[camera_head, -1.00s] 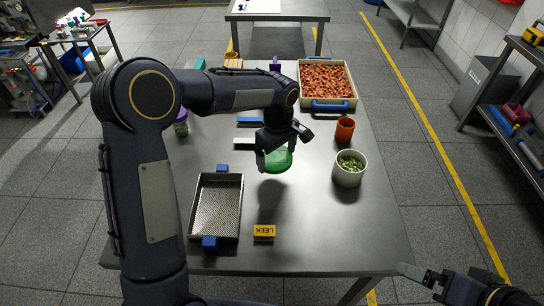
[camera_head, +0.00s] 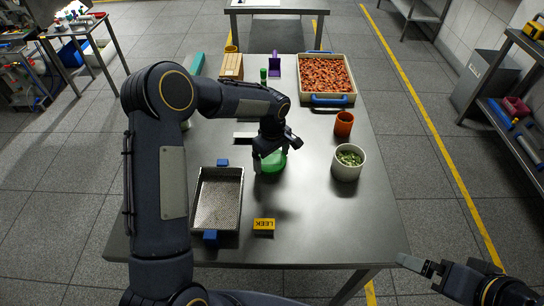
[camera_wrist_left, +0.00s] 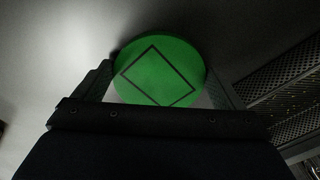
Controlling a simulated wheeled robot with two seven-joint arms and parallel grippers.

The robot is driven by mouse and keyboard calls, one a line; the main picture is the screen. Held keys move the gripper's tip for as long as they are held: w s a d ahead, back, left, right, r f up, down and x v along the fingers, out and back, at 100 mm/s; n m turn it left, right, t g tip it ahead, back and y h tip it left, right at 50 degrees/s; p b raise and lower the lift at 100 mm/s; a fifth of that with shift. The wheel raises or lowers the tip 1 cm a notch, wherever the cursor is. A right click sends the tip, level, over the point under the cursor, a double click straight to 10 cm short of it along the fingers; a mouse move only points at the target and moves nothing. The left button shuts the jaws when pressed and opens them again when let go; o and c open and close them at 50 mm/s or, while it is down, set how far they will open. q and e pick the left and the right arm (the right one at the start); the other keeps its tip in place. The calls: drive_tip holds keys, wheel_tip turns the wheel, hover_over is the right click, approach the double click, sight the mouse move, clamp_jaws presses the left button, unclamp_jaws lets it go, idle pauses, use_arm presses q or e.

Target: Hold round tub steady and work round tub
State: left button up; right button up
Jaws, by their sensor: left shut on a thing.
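The round tub has a green lid (camera_head: 273,162) with a dark square outline on top. It stands near the middle of the table, and its body is mostly hidden under the lid and my gripper. My left gripper (camera_head: 268,158) reaches down over it and is shut on it. In the left wrist view the green lid (camera_wrist_left: 160,78) lies between the two fingers, one on each side. My right gripper (camera_head: 422,267) is off the table's near right corner, apart from the tub; its jaw gap is unclear.
A perforated metal tray (camera_head: 218,200) with blue handles and a yellow LEEK sign (camera_head: 264,225) lie nearer the front. Front right is clear.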

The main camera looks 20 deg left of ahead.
sight(272, 161)
use_arm(q)
drive_tip(key=o, duration=0.8)
drive_tip(key=shift+f, duration=0.1)
drive_tip(key=shift+r+p, duration=0.3)
drive_tip(key=shift+p, duration=0.05)
wheel_tip(272, 161, up, 10)
drive_tip(key=r+b, duration=0.1)
drive_tip(key=b, duration=0.1)
drive_tip(key=s+a+r+m+t+h, duration=0.1)
drive_tip(key=s+a+r+m, duration=0.25)
drive_tip(key=s+r, duration=0.4)
drive_tip(key=s+f+m+t+h, duration=0.2)
drive_tip(key=s+m, duration=0.4)
drive_tip(key=s, duration=1.7)
drive_tip(key=t+h, duration=0.1)
drive_tip(key=t, duration=0.1)
drive_tip(key=shift+s+d+m+t, duration=0.2)
drive_tip(key=shift+s+m+t, duration=0.1)
drive_tip(key=shift+s+m, duration=0.05)
